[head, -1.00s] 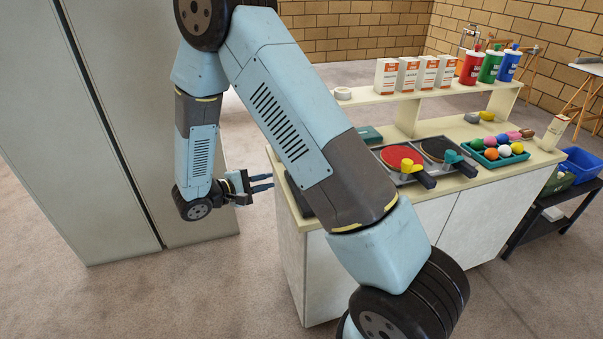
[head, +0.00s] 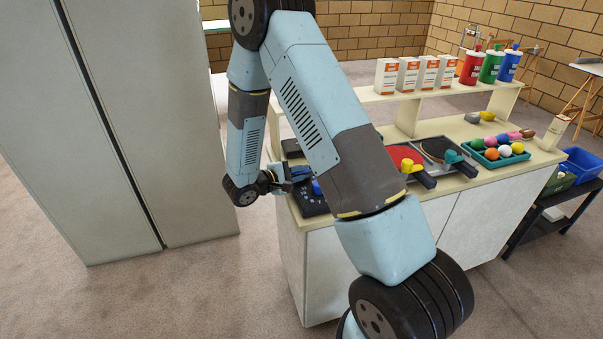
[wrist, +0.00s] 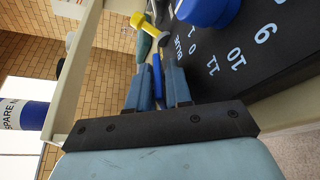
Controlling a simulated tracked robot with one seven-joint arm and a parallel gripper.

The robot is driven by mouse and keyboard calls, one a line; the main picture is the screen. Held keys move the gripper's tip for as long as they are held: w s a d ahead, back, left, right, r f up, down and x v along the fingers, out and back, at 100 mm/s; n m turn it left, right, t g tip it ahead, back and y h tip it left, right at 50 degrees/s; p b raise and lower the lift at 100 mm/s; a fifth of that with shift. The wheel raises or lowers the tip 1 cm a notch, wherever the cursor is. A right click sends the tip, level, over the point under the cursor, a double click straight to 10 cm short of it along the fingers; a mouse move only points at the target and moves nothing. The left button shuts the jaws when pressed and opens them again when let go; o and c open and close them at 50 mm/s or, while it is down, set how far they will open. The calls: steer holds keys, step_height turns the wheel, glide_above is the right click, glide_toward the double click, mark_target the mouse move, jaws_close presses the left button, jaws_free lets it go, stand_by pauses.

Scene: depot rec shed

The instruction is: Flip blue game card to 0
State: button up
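A black board (head: 310,203) with pale numbers lies on the left end of the counter, partly hidden by my arm. In the wrist view the board (wrist: 245,75) shows BLUE, 0, 1, 9, 10 and 11 around a round blue piece (wrist: 207,8), cut off by the top edge. The blue piece also shows in the head view (head: 317,187). My gripper (wrist: 158,72) is beside the numbers, its fingers apart. A narrow blue strip (wrist: 157,75) shows between them; I cannot tell if they touch it. In the head view my gripper (head: 295,174) is at the board's left side.
A tray of coloured balls (head: 498,156) stands to the right. Boxes (head: 408,73) and bottles (head: 491,66) stand on the shelf. A tall cabinet (head: 150,110) is at left.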

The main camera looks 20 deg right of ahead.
steer(key=shift+d, duration=0.25)
steer(key=shift+c, duration=0.4)
jaws_close()
steer(key=shift+w+n, duration=0.1)
steer(key=shift+n, duration=0.2)
steer(key=n+g, duration=0.1)
steer(key=w+r+n+y, duration=0.1)
steer(key=n, duration=0.1)
steer(key=shift+w+r+g, duration=0.15)
steer(key=shift+g, duration=0.25)
steer(key=n+g, duration=0.1)
steer(key=w+n+g, duration=0.1)
steer(key=n, duration=0.1)
steer(key=shift+w+r, duration=0.25)
steer(key=shift+w, duration=0.05)
steer(key=w+n+g, duration=0.1)
steer(key=n, duration=0.1)
steer(key=w+n+g, duration=0.1)
steer(key=shift+n+g, duration=0.4)
steer(key=shift+w+f+n+g, duration=0.2)
steer(key=shift+w+n+g, duration=0.15)
steer(key=shift+n+g, duration=0.35)
steer(key=shift+w+f+n+g, duration=0.2)
steer(key=shift+w+n+g, duration=0.2)
steer(key=shift+n, duration=0.5)
